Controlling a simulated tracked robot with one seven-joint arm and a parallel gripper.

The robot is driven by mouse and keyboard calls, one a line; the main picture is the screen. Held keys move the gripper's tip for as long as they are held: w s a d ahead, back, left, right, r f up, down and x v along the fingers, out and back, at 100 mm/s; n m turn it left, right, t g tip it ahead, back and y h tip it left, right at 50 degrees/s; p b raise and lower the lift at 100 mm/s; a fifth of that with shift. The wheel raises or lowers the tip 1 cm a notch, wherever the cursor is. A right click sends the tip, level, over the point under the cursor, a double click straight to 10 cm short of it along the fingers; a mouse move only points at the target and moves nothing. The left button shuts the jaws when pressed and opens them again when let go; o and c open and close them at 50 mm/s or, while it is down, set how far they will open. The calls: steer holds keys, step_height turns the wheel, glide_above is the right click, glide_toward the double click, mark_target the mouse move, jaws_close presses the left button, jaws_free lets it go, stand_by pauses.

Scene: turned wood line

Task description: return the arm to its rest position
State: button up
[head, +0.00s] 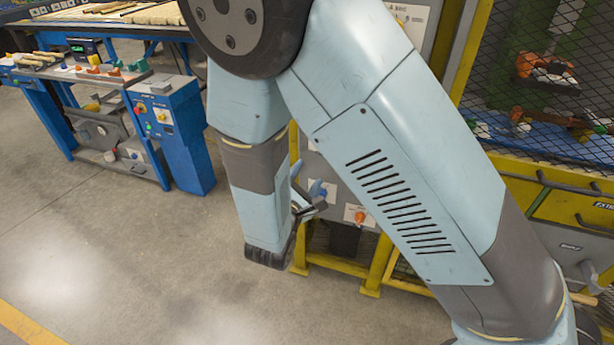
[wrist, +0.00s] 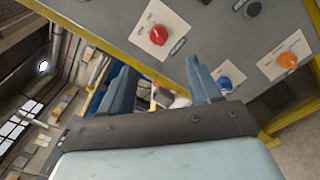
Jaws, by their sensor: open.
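My arm, light blue and grey, fills the middle and right of the head view. It is bent, with its forearm hanging down in front of a grey control panel (head: 330,170). My gripper (head: 305,202) shows only partly beside the forearm's lower end, near the panel face. In the wrist view my gripper (wrist: 163,84) has its two blue-grey fingers spread apart with nothing held between them. The grey panel (wrist: 215,45) lies beyond the fingers, with a red knob (wrist: 158,35), a blue knob (wrist: 224,84) and an orange knob (wrist: 287,60). Whether a finger touches the panel cannot be told.
A blue workbench (head: 180,130) with knobs and a control box stands at the left. Yellow framing (head: 340,264) edges the panel's base. A mesh guard (head: 540,75) and yellow drawers (head: 575,212) are at the right. The concrete floor (head: 130,250) at lower left is clear.

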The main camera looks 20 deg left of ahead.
steer(key=w+d+r+m+g+h, duration=0.1)
steer(key=d+r+m+g+h, duration=0.3)
steer(key=d, duration=0.5)
steer(key=w+d+r+m+g+h, duration=0.15)
steer(key=d+r+m+g, duration=0.3)
steer(key=d, duration=0.45)
steer(key=w+d+r+m+g+h, duration=0.1)
steer(key=d+r+m+g+h, duration=0.3)
steer(key=d, duration=0.5)
steer(key=s+d+r+m+g+y, duration=0.45)
steer(key=s+d+m, duration=0.35)
steer(key=d, duration=0.2)
steer(key=s+d+r+m+t+y, duration=0.1)
steer(key=s+r+m+t+y, duration=0.3)
steer(key=r, duration=0.5)
steer(key=s+m+y, duration=0.2)
steer(key=s, duration=0.1)
steer(key=shift+s+d+t, duration=0.3)
steer(key=shift+s+d, duration=0.05)
